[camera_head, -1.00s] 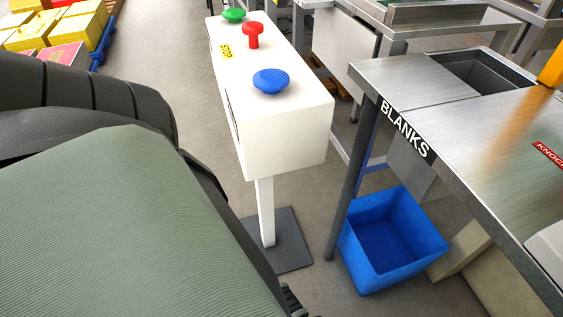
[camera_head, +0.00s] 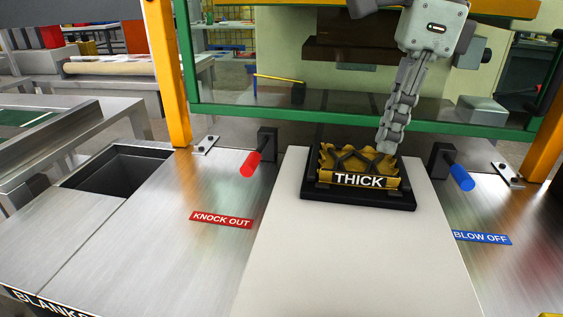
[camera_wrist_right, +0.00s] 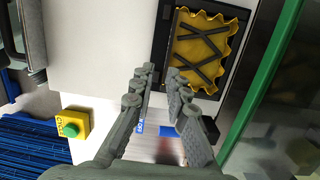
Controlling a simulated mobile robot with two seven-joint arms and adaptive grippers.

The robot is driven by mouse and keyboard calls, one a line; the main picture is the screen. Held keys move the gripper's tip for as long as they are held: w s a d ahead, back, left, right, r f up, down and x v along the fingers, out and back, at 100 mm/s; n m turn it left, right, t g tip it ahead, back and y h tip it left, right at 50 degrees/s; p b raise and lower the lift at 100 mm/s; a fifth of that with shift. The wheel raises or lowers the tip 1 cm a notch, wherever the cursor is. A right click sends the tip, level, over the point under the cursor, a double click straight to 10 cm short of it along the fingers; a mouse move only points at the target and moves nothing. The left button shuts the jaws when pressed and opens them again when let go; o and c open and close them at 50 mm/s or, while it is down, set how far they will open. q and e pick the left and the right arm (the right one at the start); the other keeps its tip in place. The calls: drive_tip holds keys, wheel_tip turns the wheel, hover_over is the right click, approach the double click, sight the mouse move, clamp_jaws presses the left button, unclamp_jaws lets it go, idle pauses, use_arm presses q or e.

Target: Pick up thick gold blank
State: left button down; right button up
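The thick gold blank (camera_head: 358,163) sits in a black holder (camera_head: 352,197) on a pale plate. It has a jagged gold rim, dark crossing strips on top and a THICK label on its front. It also shows in the right wrist view (camera_wrist_right: 207,48). My right gripper (camera_head: 387,148) reaches down over the blank's right rear edge in the head view. In the right wrist view its two fingers (camera_wrist_right: 160,72) stand apart with nothing between them, beside the holder's edge. I cannot tell whether a fingertip touches the blank. My left gripper is out of view.
A red-handled lever (camera_head: 250,163) and a blue-handled lever (camera_head: 460,177) flank the plate. A green frame bar (camera_head: 280,119) and a yellow post (camera_head: 165,70) stand close behind and left. A dark bin opening (camera_head: 117,172) is at left. The front plate is clear.

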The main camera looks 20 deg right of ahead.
sight(375, 175)
drive_tip(key=shift+w+d+r+n+h, duration=0.25)
drive_tip(key=shift+d+r+h, duration=0.25)
drive_tip(key=shift+h, duration=0.4)
drive_tip(key=shift+s+f, duration=0.1)
drive_tip(key=shift+f, duration=0.25)
drive_tip(key=f, duration=0.4)
drive_tip(key=a+f, duration=0.1)
drive_tip(key=f, duration=0.2)
drive_tip(key=shift+w, duration=0.35)
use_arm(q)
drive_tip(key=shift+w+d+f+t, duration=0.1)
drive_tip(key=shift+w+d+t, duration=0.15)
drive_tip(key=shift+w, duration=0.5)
use_arm(e)
drive_tip(key=shift+c, duration=0.3)
clamp_jaws()
drive_tip(key=shift+r, duration=0.1)
